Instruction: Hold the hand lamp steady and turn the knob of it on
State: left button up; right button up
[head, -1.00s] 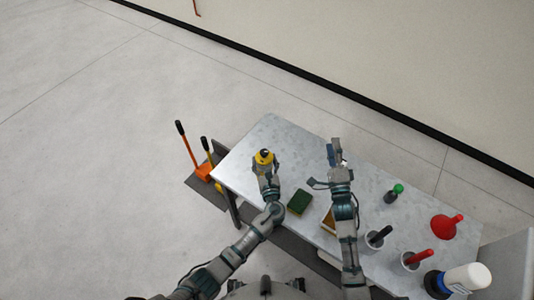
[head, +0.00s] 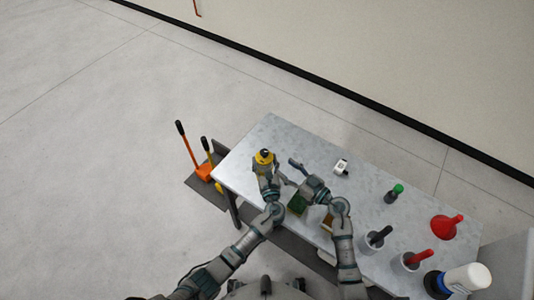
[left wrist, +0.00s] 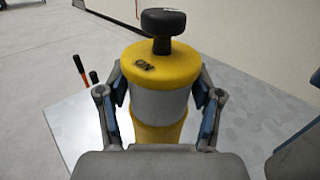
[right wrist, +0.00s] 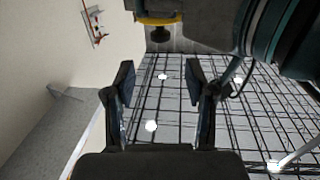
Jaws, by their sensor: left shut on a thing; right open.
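The hand lamp (head: 264,160) is yellow with a pale grey band, and stands upright in my left gripper (head: 266,170) near the table's left end. The left wrist view shows its yellow top (left wrist: 160,64), marked ON, and its black knob (left wrist: 163,22). My left gripper's fingers are shut on the lamp's body below the top. My right gripper (head: 290,172) is open and empty, right of the lamp and apart from it. In the right wrist view the black knob (right wrist: 160,33) appears at the top edge, beyond the open fingers (right wrist: 160,85).
A small white object (head: 341,167) lies at the back. A green-capped bottle (head: 394,193), a red funnel-like thing (head: 443,227), cups (head: 373,242) with handles and a white bottle (head: 468,278) stand at right.

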aim_at(267, 155)
jog(key=x, duration=1)
grip_shut()
jog(key=shift+m+t+h, duration=0.8)
jog(key=shift+t+h, duration=0.1)
grip_release()
jog(key=shift+s, duration=0.1)
jog(key=v, duration=1.2)
